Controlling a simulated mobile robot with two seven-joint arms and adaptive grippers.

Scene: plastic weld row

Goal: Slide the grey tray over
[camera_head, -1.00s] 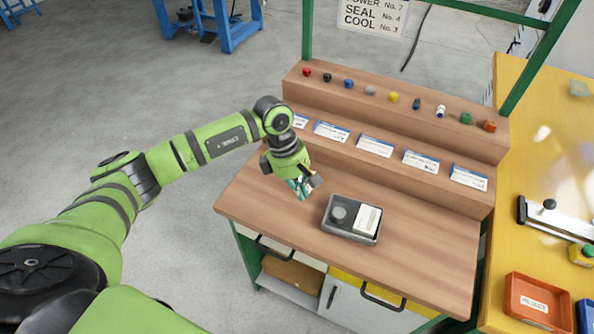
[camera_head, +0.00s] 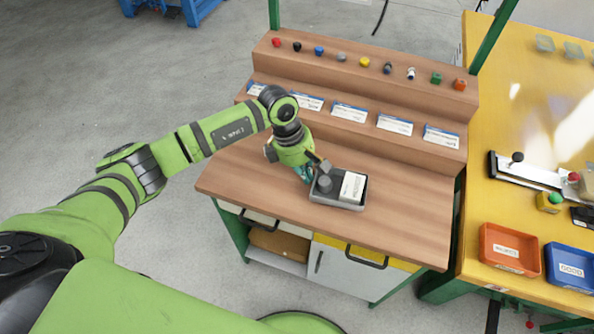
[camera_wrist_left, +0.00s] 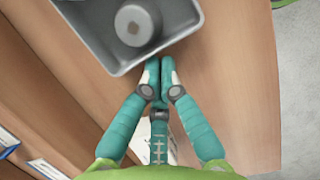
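The grey tray (camera_head: 345,206) lies on the wooden bench top. It holds a dark grey round part (camera_head: 325,183) and a white block (camera_head: 353,186). My left gripper (camera_head: 309,176) is low over the bench at the tray's left side. In the left wrist view its teal fingertips (camera_wrist_left: 159,75) are together, with nothing seen between them. They are right beside a wall of the tray (camera_wrist_left: 160,44), and I cannot tell whether they touch it. Only part of the tray shows there, with the round part (camera_wrist_left: 136,25) inside. My right gripper is not in view.
The bench top (camera_head: 400,220) is clear to the right of the tray. Behind it are a step with label cards (camera_head: 349,112) and a shelf with several coloured knobs (camera_head: 364,61).

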